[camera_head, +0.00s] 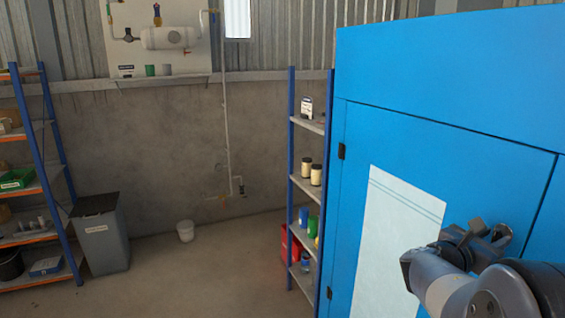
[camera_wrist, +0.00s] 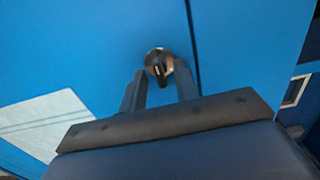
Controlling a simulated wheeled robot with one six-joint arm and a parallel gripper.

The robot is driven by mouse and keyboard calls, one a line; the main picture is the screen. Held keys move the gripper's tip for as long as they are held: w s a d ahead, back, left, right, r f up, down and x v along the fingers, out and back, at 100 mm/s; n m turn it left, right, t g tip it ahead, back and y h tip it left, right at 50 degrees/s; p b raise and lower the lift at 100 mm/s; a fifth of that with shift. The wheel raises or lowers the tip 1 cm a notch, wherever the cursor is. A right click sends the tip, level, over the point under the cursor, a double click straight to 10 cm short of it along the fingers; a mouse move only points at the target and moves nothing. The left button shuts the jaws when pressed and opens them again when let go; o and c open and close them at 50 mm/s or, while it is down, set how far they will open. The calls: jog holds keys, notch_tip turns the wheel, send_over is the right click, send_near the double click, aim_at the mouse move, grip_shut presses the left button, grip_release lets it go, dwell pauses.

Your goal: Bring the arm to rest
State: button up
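My gripper (camera_head: 490,236) is at the right of the head view, in front of the large blue cabinet (camera_head: 430,140). In the wrist view its two fingers (camera_wrist: 160,70) stand apart with nothing between them that they grip. A round metal knob with a dark handle (camera_wrist: 158,64) on the blue door shows between and just beyond the fingertips. I cannot tell the exact distance from fingertips to knob. My arm comes in from the lower right and hides part of the door.
A white sheet (camera_head: 385,235) is on the blue door. A blue-post shelf (camera_head: 308,185) with jars stands left of the cabinet. A white tank (camera_head: 170,38) hangs on the back wall.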

jog(key=b+v, duration=0.2)
jog(key=v, duration=0.8)
jog(key=p+x, duration=0.2)
jog(key=x, duration=0.8)
jog(key=shift+d, duration=0.4)
jog(key=shift+w+f+m+b, duration=0.15)
jog(key=shift+f+m+b, duration=0.05)
jog(key=shift+m+b, duration=0.25)
jog(key=shift+a+m+b, duration=0.2)
jog(key=shift+m+b, duration=0.25)
jog(key=shift+m, duration=0.6)
jog(key=m+b, duration=0.1)
jog(key=m, duration=0.4)
jog(key=shift+r+m+b, duration=0.15)
jog(key=shift+m+b, duration=0.15)
jog(key=shift+b, duration=0.05)
jog(key=m, duration=0.4)
jog(key=shift+r+m, duration=0.1)
jog(key=shift+m, duration=0.2)
jog(key=shift+m+p, duration=0.65)
jog(key=shift+m, duration=1.65)
